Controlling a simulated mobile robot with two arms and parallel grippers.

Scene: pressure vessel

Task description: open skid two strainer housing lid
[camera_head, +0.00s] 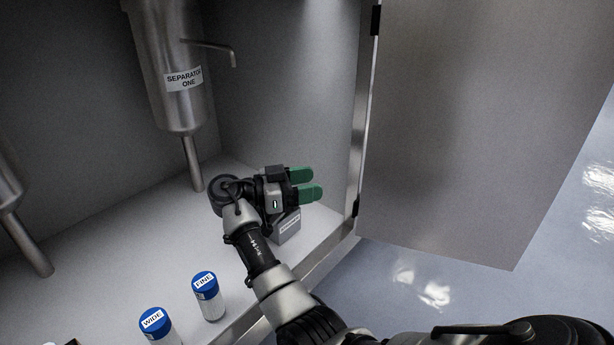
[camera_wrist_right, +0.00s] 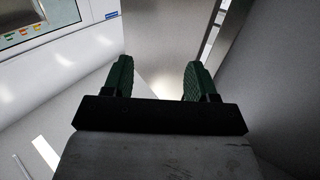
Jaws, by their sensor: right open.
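My right gripper (camera_head: 314,183) has green fingers spread apart with nothing between them. It points right, towards the open cabinet door. The right wrist view shows the same open fingers (camera_wrist_right: 157,78) with a gap between them. A small grey box (camera_head: 288,227) with a white label stands on the cabinet floor just below and behind the gripper. The gripper partly hides it, and its label is too small to read. I cannot make out any lid marked as skid two's strainer housing. My left gripper is not in view.
A metal vessel labelled SEPARATOR ONE (camera_head: 172,70) hangs above the white cabinet floor (camera_head: 130,230). Blue-capped jars labelled FINE (camera_head: 210,300) and WIDE (camera_head: 158,325) stand near the front edge. The open metal door (camera_head: 470,130) bounds the right. Another vessel shows partly at left (camera_head: 10,190).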

